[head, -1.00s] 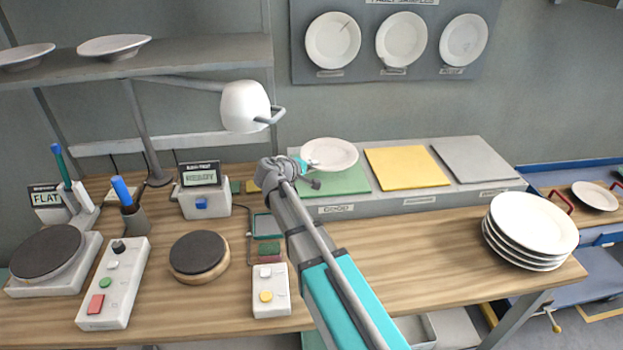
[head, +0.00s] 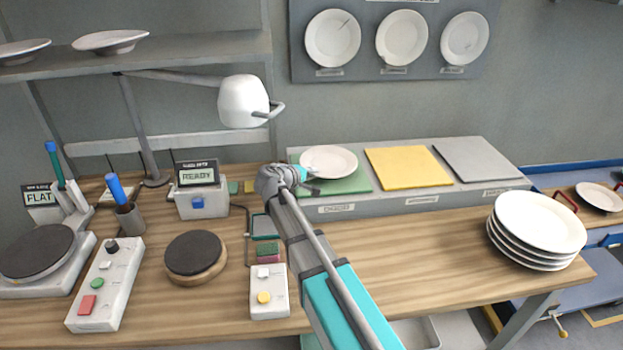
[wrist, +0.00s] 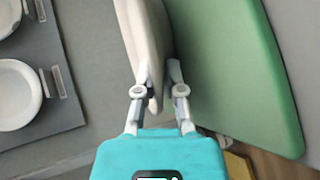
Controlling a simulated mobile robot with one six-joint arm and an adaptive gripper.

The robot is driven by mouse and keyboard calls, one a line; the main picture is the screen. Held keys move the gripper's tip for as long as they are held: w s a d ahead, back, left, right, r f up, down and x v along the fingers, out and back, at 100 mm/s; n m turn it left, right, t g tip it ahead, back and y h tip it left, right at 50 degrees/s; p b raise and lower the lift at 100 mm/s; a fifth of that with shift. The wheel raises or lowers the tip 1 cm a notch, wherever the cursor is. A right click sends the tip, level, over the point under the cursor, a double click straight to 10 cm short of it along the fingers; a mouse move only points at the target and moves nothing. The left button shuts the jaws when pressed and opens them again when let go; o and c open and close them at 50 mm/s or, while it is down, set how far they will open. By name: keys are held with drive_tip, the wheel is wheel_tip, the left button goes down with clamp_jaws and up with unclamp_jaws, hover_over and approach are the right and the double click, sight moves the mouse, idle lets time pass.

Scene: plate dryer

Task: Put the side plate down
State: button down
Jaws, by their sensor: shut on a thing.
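The white side plate (head: 330,160) is over the green pad (head: 352,184), the leftmost of three pads on a low grey stand. My gripper (head: 306,177) is at the plate's near left edge. In the wrist view, my gripper (wrist: 159,85) is shut on the rim of the plate (wrist: 146,38), which shows nearly edge-on. The green pad (wrist: 238,75) lies close along the plate's underside there. I cannot tell whether plate and pad touch. The plate hides part of the pad.
A yellow pad (head: 407,167) and a grey pad (head: 475,163) lie empty to the right. A stack of plates (head: 536,222) stands at the table's right end. A lamp (head: 243,102) hangs to the left of the plate. Control boxes and a round turntable (head: 195,254) occupy the left.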

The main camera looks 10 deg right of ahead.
drive_tip(key=shift+f, duration=0.1)
idle(0.3)
drive_tip(key=c, duration=1.2)
unclamp_jaws()
drive_tip(key=shift+f, duration=0.1)
drive_tip(key=shift+o, duration=0.9)
drive_tip(key=shift+r, duration=0.2)
drive_tip(key=shift+s+a+r, duration=0.1)
drive_tip(key=shift+s+a, duration=0.05)
drive_tip(key=p+v, duration=0.4)
drive_tip(key=v, duration=0.7)
drive_tip(key=shift+s+a, duration=0.2)
drive_tip(key=shift+a, duration=0.05)
